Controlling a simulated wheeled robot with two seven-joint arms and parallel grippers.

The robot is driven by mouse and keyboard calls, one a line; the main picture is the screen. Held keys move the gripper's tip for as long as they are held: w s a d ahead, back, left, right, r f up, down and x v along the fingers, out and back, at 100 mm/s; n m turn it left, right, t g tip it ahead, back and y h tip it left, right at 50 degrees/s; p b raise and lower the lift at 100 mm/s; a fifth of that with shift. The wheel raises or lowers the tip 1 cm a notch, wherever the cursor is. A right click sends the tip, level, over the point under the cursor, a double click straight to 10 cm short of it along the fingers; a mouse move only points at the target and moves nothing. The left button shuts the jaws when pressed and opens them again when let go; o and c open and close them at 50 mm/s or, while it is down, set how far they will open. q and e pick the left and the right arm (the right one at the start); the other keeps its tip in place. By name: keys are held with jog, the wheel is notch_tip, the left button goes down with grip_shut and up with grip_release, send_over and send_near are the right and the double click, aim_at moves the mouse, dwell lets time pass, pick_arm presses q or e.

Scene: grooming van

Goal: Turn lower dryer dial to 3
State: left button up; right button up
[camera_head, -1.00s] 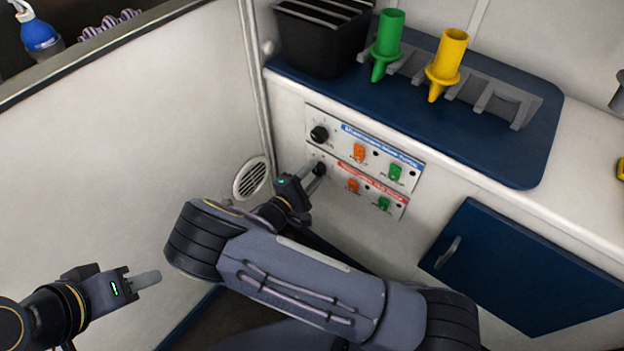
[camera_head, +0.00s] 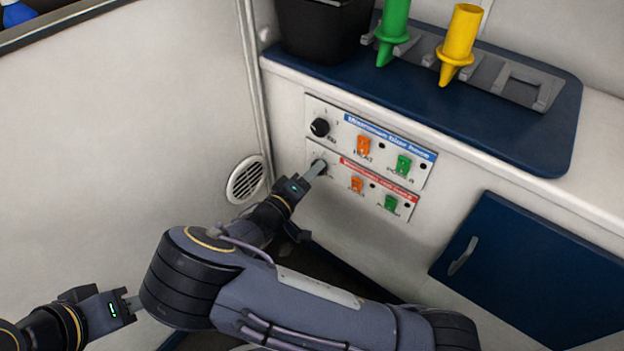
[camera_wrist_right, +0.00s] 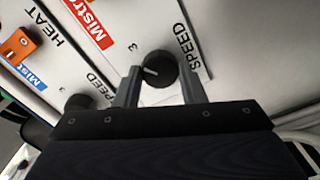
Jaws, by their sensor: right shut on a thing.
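The lower dryer dial (camera_wrist_right: 157,70) is a round black knob with a white pointer line, on the panel with the red label. My right gripper (camera_head: 318,168) is at this dial. In the right wrist view its two fingers (camera_wrist_right: 161,88) stand on either side of the knob, shut on it. In the head view the fingers mostly hide the dial. My left gripper (camera_head: 134,303) is low at the left, away from the panel, its fingertips partly behind my right arm.
The upper dial (camera_head: 320,127) sits just above, on the blue-labelled panel. Orange switches (camera_head: 363,146) and green switches (camera_head: 404,165) are to the right. A round vent (camera_head: 245,180) is at left, a blue cabinet door (camera_head: 520,275) at lower right. The counter overhangs above.

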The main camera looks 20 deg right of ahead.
jog(key=shift+f+m+b, duration=0.1)
jog(key=shift+m+b, duration=0.4)
jog(key=shift+m, duration=0.1)
jog(key=o, duration=1)
jog(key=p+v, duration=0.2)
jog(key=v, duration=0.5)
jog(key=shift+s+a, duration=0.3)
